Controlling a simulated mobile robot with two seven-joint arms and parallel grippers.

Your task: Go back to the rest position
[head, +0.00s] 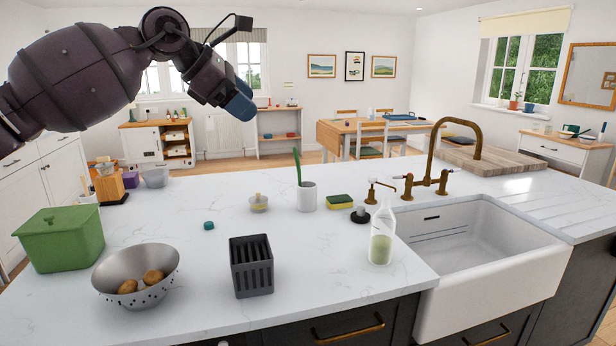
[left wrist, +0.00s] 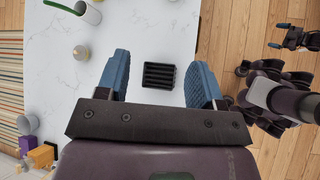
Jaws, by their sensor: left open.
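My left gripper (head: 238,100) is raised in the air at the upper left of the head view, well above the worktop and holding nothing. In the left wrist view its two blue fingers (left wrist: 158,68) stand wide apart. A dark slotted rack (left wrist: 158,76) shows far below, between them. The same rack (head: 252,266) stands on the white worktop near its front edge in the head view. My right gripper (left wrist: 279,35) shows at the upper right of the left wrist view, over the wood floor, with its blue tips apart and empty.
The worktop (head: 200,305) holds a colander (head: 137,275) with potatoes, a green bin (head: 62,240), a glass bottle (head: 381,237), a white cup (head: 307,197) and a sponge (head: 340,201). A sink (head: 470,250) with a brass tap (head: 435,150) is at right. The air around the left gripper is clear.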

